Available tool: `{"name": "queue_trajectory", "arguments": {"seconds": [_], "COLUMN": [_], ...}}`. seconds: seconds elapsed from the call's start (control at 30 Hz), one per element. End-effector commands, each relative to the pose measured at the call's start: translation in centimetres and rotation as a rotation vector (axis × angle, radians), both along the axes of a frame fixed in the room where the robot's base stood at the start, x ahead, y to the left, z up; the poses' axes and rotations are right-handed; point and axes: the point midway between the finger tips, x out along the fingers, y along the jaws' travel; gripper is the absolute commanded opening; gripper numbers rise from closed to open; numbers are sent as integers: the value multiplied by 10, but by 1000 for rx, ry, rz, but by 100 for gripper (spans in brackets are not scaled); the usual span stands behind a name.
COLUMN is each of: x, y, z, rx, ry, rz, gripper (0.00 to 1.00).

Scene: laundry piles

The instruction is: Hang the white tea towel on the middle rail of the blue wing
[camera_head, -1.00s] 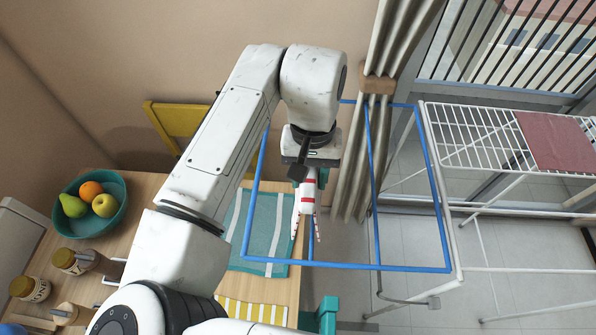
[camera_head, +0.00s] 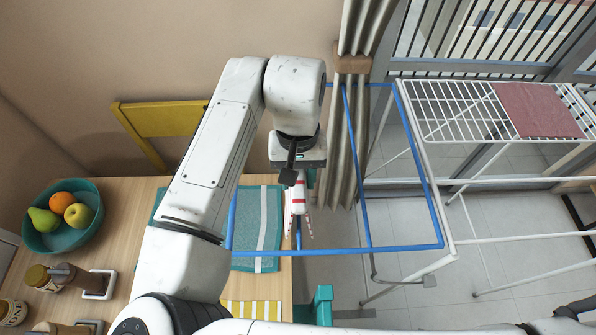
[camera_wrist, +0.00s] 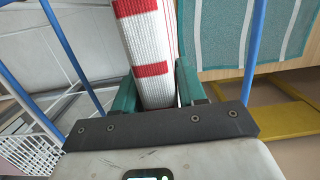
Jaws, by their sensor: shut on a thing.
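The white tea towel with red stripes (camera_head: 298,197) hangs folded narrow from my gripper (camera_head: 301,178). In the wrist view the towel (camera_wrist: 145,45) sits between the teal fingers of my gripper (camera_wrist: 156,78), which are shut on it. The blue wing (camera_head: 400,248) is an open frame on the left side of the white rack. Its middle rail (camera_head: 358,165) is right of the towel in the head view. The towel appears within the frame's outline, left of that rail, and apart from it. Blue rails also show either side of the towel in the wrist view (camera_wrist: 70,55).
The white rack (camera_head: 440,115) carries a reddish cloth (camera_head: 537,108). A wooden table (camera_head: 130,195) with a teal striped cloth (camera_head: 245,258), a fruit bowl (camera_head: 92,226) and jars stands left. A yellow chair (camera_head: 160,118) and curtain (camera_head: 345,130) are behind.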

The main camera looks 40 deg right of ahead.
Motion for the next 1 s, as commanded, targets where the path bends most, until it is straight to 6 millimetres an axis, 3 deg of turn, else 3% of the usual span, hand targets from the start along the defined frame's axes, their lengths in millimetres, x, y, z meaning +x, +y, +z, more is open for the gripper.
{"name": "queue_trajectory", "arguments": {"seconds": [1.0], "x": [0], "y": [0], "z": [-75], "rx": [-2], "ry": [1], "rz": [1], "gripper": [7]}}
